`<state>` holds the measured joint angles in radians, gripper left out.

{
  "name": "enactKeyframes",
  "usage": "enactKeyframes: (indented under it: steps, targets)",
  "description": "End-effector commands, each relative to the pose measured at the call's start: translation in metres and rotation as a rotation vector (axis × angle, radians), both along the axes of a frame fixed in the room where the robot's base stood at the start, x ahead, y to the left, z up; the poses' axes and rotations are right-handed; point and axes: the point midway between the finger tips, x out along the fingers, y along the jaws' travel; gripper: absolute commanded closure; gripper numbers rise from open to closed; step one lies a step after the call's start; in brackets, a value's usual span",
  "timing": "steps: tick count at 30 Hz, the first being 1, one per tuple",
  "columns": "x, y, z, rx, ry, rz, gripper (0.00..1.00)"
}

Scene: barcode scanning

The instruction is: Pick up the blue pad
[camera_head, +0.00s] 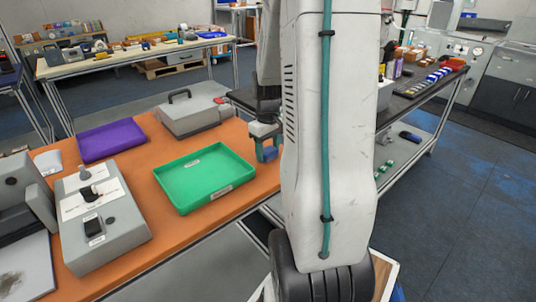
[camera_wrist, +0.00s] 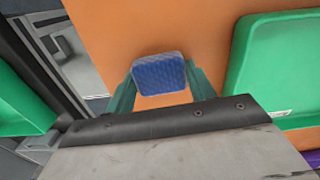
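The blue pad (camera_wrist: 158,73) is a rounded, textured block between the two green fingers of my gripper (camera_wrist: 161,80) in the wrist view. The fingertips meet its left and right edges, so the gripper looks shut on it. In the head view my gripper (camera_head: 267,149) points down over the right edge of the orange table, with the blue pad (camera_head: 270,155) at its fingertips. I cannot tell whether the pad touches the table.
A green tray (camera_head: 205,177) lies just left of my gripper. A purple tray (camera_head: 111,141), a grey case (camera_head: 190,115) and a grey device with a knob (camera_head: 103,225) also stand on the orange table (camera_head: 165,226). A dark shelf table is behind my arm on the right.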

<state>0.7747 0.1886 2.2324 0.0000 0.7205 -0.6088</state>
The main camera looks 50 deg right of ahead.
Motion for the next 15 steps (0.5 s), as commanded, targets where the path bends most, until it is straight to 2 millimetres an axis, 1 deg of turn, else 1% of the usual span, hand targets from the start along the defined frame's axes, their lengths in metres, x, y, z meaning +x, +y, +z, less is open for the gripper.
enactKeyframes:
  steps: [10, 15]
  targets:
    - [0.0000, -0.0001, 0.0006, 0.000, 0.000, 0.000, 0.68]
    - [0.0001, -0.0002, 0.0081, -0.001, -0.001, 0.000, 0.68]
